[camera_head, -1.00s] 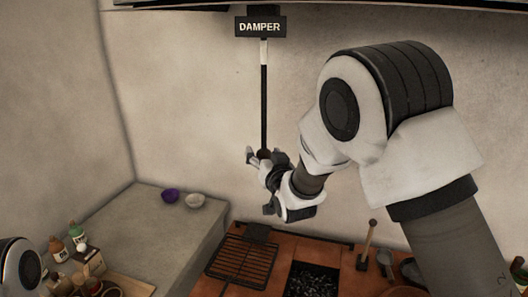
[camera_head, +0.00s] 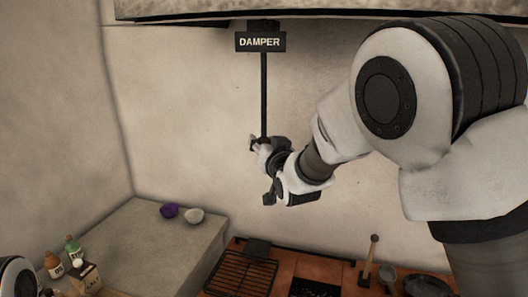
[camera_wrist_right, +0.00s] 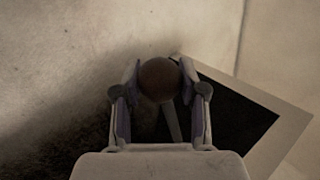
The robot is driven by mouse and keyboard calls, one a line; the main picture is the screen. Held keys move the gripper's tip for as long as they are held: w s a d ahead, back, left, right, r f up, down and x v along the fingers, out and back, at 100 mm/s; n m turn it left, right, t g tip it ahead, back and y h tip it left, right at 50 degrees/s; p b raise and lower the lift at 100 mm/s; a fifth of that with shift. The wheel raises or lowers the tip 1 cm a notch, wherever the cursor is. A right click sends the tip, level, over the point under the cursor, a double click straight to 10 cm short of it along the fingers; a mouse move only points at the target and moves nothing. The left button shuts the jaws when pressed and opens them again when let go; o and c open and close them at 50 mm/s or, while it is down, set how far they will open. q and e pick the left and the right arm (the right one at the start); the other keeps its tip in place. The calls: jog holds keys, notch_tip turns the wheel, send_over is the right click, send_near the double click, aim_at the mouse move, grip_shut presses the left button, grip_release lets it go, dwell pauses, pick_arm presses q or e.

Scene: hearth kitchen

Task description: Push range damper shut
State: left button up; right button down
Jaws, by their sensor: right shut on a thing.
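The damper is a thin black rod (camera_head: 263,95) that runs down the wall from under a dark plate (camera_head: 260,42) reading "DAMPER". A round brown knob (camera_wrist_right: 158,80) is at its lower end. My right gripper (camera_head: 257,145) is shut on the knob, with one finger on each side of it in the right wrist view (camera_wrist_right: 160,95). In the head view the fingers mostly hide the knob. No pale band shows on the rod under the plate. My left gripper is out of view.
A stone hood edge (camera_head: 330,12) hangs just above the plate. Below are a black grill grate (camera_head: 240,275) and a tiled range top. A grey ledge (camera_head: 150,240) at left holds a purple bowl (camera_head: 169,210) and a pale bowl (camera_head: 194,216). Bottles (camera_head: 73,246) stand lower left.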

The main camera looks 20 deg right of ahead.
jog(key=shift+r, duration=0.35)
jog(key=c, duration=0.6)
grip_release()
jog(key=shift+c, duration=0.2)
jog(key=shift+f, duration=0.1)
jog(key=shift+s+f, duration=0.1)
jog(key=shift+s, duration=0.15)
jog(key=s, duration=1.1)
jog(key=shift+s, duration=0.25)
jog(key=shift+w, duration=0.1)
